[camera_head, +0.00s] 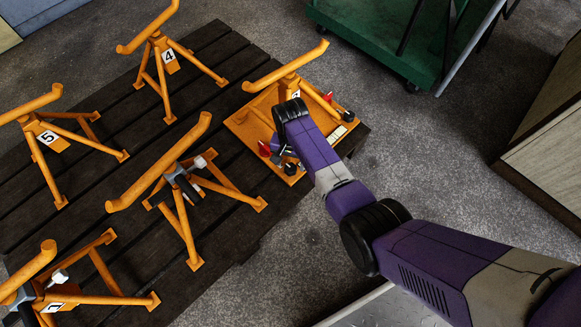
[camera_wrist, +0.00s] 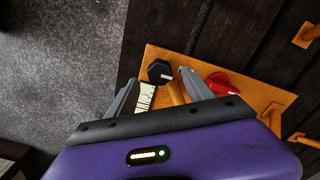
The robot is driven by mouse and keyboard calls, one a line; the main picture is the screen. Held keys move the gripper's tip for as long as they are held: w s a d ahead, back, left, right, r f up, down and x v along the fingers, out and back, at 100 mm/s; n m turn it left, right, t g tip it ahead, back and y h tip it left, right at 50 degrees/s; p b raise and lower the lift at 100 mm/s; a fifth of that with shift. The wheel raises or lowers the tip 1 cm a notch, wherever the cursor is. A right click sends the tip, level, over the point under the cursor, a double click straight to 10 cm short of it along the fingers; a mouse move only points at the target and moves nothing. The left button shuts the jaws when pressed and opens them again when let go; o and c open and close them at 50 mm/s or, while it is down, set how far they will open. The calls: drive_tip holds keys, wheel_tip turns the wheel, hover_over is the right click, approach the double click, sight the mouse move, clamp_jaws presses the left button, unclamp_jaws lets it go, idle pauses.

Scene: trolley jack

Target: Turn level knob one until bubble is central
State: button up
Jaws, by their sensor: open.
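An orange base plate (camera_head: 243,122) with a stand holds the levelling parts at the right end of the table. A black knob with a white mark (camera_wrist: 160,70) sits near a plate corner; it also shows in the head view (camera_head: 290,168). My gripper (camera_wrist: 158,77) is open, with its fingertips on either side of this knob in the picture; I cannot tell whether they touch it. The pale level vial (camera_wrist: 146,96) lies partly behind the left finger and also shows in the head view (camera_head: 337,133). Its bubble is too small to read.
A red knob (camera_wrist: 222,84) is close to the right finger. Another black knob (camera_head: 348,115) and red knob (camera_head: 328,97) are farther along the plate. Several orange stands, including stand 4 (camera_head: 168,58) and stand 5 (camera_head: 48,138), occupy the dark slatted table (camera_head: 110,100). A green trolley (camera_head: 370,45) stands behind.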

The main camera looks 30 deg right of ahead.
sight(291, 170)
drive_tip(key=shift+f+b, duration=0.55)
drive_tip(key=shift+f, duration=0.85)
drive_tip(key=shift+c, duration=0.4)
clamp_jaws()
drive_tip(key=n+p, duration=0.2)
drive_tip(key=n, duration=0.2)
drive_tip(key=shift+r, duration=0.1)
drive_tip(key=shift+n+p, duration=0.8)
drive_tip(key=shift+n, duration=1.6)
